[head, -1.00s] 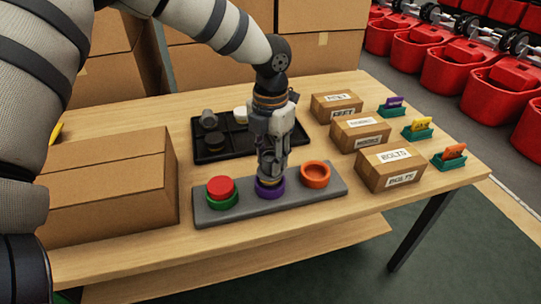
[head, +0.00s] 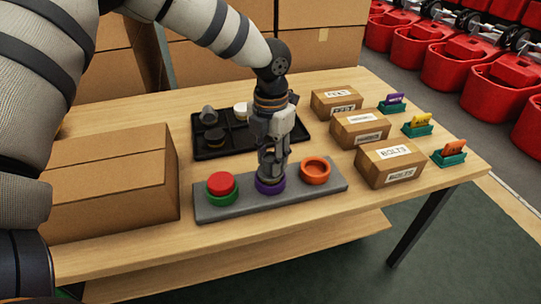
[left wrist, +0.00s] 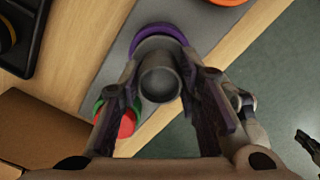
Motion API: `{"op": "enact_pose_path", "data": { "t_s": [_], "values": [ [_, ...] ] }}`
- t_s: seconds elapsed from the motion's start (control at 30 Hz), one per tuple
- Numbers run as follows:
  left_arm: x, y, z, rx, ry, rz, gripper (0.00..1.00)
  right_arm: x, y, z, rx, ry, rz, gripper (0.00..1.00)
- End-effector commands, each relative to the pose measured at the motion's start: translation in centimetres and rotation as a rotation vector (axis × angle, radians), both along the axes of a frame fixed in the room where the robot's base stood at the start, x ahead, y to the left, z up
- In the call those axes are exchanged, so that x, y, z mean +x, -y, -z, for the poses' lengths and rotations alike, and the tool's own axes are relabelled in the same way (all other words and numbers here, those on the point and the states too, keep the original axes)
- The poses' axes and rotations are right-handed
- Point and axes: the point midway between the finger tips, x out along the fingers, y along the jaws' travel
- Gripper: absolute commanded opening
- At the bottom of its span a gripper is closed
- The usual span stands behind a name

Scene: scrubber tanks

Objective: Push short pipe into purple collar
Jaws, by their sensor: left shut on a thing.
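The purple collar (head: 270,187) is the middle one on the grey strip (head: 330,190). My left gripper (head: 271,168) points down just over it, shut on the grey short pipe. In the left wrist view the round end of the short pipe (left wrist: 160,84) shows between the fingers (left wrist: 165,95). The purple collar (left wrist: 158,31) shows as an arc behind the pipe, which hides the rest of it. The pipe's lower end is at the collar, but how deep it sits cannot be told.
A green collar (head: 222,201) with a red piece (head: 221,184) is left of the purple one; an empty orange collar (head: 316,171) is right. A black tray (head: 212,154) with parts lies behind. A large carton (head: 110,185) stands left, small boxes (head: 390,163) right.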

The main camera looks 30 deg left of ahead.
Motion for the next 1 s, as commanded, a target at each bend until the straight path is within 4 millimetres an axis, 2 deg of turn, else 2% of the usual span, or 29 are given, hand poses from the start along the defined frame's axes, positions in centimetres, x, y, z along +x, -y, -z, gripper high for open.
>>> {"op": "enact_pose_path", "data": {
  "t_s": [0.93,1.0],
  "values": [
    [0.0,0.0,1.1,0.000,-0.001,-0.001,0.04,-0.2,0.0,0.2,0.000,-0.006,0.000,0.00],
    [0.0,0.0,1.0,0.000,-0.001,-0.001,0.00,-0.2,0.0,0.2,0.000,-0.006,0.000,0.00]
  ]
}}
